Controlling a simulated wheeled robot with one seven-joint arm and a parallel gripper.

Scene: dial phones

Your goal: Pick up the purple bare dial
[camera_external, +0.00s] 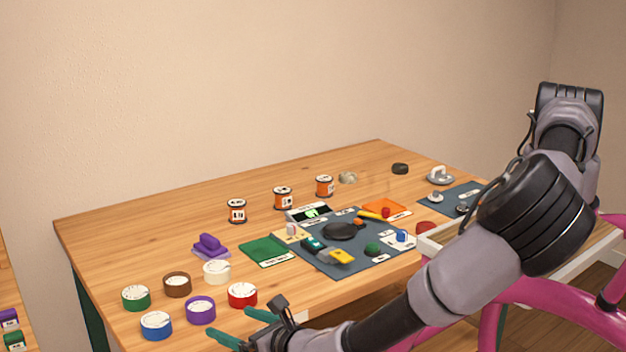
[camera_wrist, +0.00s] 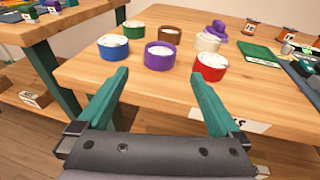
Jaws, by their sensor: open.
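The purple bare dial (camera_external: 201,312) is a short purple cylinder with a white marked top. It stands upright on the wooden table near the front left. In the wrist view the purple dial (camera_wrist: 159,59) lies ahead of my gripper (camera_wrist: 159,76), roughly centred between the green fingers. My gripper (camera_external: 240,326) is open and empty at the table's front edge, apart from the dial. Only part of the gripper shows in the external view.
Blue (camera_external: 156,326), green (camera_external: 136,298), brown (camera_external: 177,285), cream (camera_external: 216,272) and red (camera_external: 243,295) dials stand around the purple one. A separate purple piece (camera_external: 210,247) sits behind. Mats with small parts (camera_external: 372,264) lie to the right. Orange spools (camera_external: 283,198) stand farther back.

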